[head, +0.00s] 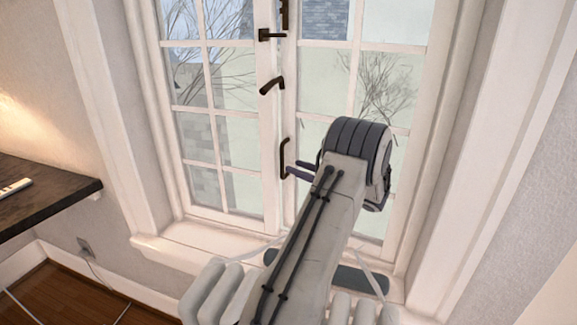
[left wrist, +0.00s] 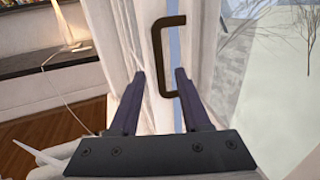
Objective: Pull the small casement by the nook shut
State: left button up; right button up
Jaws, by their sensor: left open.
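The white-framed casement (head: 362,48) has several panes and a dark bracket-shaped pull handle (head: 284,158) low on its left stile. The handle also shows in the left wrist view (left wrist: 157,55), upright, its vertical bar between the two fingertips in the picture. My left gripper (head: 298,170) reaches in front of the casement at handle height. In the left wrist view its dark fingers (left wrist: 159,74) are apart, with the handle's lower end near the right finger. I cannot tell whether they touch. A narrow bluish strip shows behind the handle. My right gripper is out of view.
A second paned casement (head: 215,110) stands to the left. Dark latches (head: 271,85) sit on the middle stiles above the handle. A white sill (head: 190,245) runs below. A dark shelf (head: 45,190) juts in at the left, with a cable near the floor.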

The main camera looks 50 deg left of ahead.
aim_at(289, 164)
pick_arm(q)
jog(key=shift+s+a, duration=0.2)
jog(key=shift+a, duration=0.8)
jog(key=shift+s+a, duration=0.15)
jog(key=shift+a, duration=0.85)
grip_shut()
